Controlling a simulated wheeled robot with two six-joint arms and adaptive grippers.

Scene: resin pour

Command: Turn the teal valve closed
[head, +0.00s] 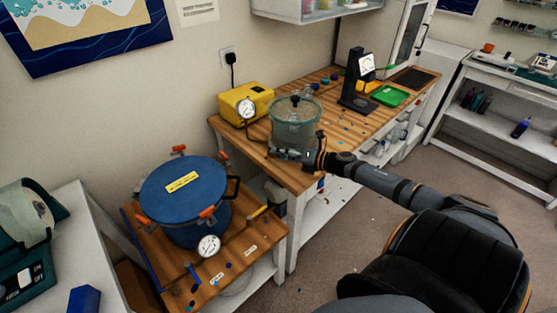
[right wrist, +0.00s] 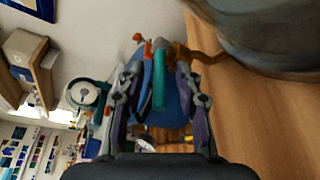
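A teal bar, which looks like the teal valve's handle (right wrist: 159,82), stands between the two fingers of my right gripper (right wrist: 160,78) in the right wrist view. A gap shows on each side of it, so the fingers are open around it and not clamped. In the head view my right gripper (head: 283,153) is at the lower front of the clear chamber (head: 296,128). It hides the valve there, and I cannot make out the handle's angle in that view. My left gripper is not in view.
A yellow box with a gauge (head: 240,106) stands left of the chamber on the wooden bench (head: 320,88). A blue lidded pot (head: 183,187) with orange clamps is on the lower table at front left. A black stand (head: 355,90) and green tray (head: 390,95) are farther back.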

